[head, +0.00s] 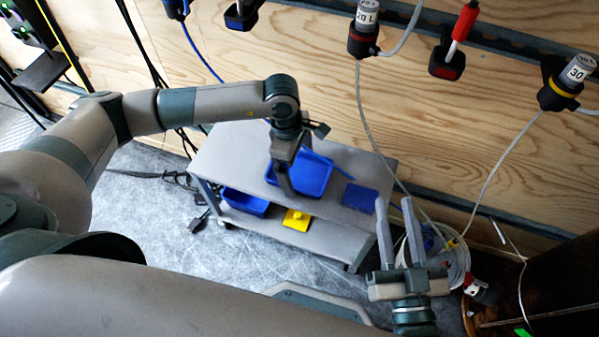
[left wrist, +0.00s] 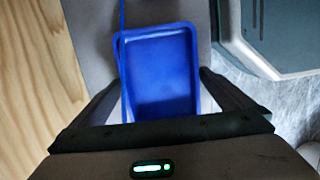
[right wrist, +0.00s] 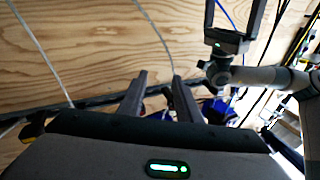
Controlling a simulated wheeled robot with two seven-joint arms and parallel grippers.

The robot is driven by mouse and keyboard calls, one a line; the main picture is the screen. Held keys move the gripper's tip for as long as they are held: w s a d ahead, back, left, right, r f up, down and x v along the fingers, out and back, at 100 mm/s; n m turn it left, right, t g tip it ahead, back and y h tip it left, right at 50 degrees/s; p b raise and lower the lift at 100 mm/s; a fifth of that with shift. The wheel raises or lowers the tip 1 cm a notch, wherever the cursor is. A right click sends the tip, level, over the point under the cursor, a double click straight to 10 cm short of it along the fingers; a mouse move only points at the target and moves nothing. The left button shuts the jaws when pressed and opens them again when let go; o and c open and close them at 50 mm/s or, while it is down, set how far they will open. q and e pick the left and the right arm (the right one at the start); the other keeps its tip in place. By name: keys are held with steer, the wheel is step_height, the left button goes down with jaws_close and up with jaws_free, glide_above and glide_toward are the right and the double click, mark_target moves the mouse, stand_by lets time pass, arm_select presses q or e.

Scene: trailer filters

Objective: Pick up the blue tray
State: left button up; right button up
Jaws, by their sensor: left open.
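The blue tray (head: 313,177) lies on the top shelf of a grey cart (head: 240,145). My left gripper (head: 284,188) is over the tray and partly hides it in the head view. In the left wrist view the empty blue tray (left wrist: 160,70) sits between the two fingers of my left gripper (left wrist: 160,85), which are spread to either side of it. Whether the fingers touch its rim I cannot tell. My right gripper (head: 396,215) is open and empty, to the right of the cart; its fingers also show apart in the right wrist view (right wrist: 157,88).
A second blue tray (head: 243,202) and a yellow object (head: 296,220) are on the lower shelf. A flat blue piece (head: 359,198) lies on the top shelf's right end. A wooden wall (head: 500,110) with hanging cables stands behind. Coiled hose (head: 452,262) lies near my right gripper.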

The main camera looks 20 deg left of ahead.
mark_target(299, 174)
arm_select(q)
steer(key=shift+c, duration=0.6)
steer(key=c, duration=0.8)
steer(key=shift+r, duration=0.1)
steer(key=shift+r, duration=0.6)
step_height(299, 174, up, 2)
steer(key=shift+r+p, duration=0.25)
steer(key=shift+p, duration=0.1)
steer(key=s+d+r, duration=0.2)
steer(key=d, duration=0.1)
steer(key=s+d+r, duration=0.2)
steer(key=d, duration=0.1)
steer(key=s+d+r+p, duration=0.1)
steer(key=s+d+r, duration=0.1)
steer(key=d+r, duration=0.1)
steer(key=shift+s+d, duration=0.25)
steer(key=shift+s, duration=0.15)
arm_select(e)
step_height(299, 174, down, 6)
steer(key=d+g+h, duration=0.1)
steer(key=g, duration=0.2)
steer(key=shift+d+g, duration=0.15)
steer(key=shift+g, duration=0.25)
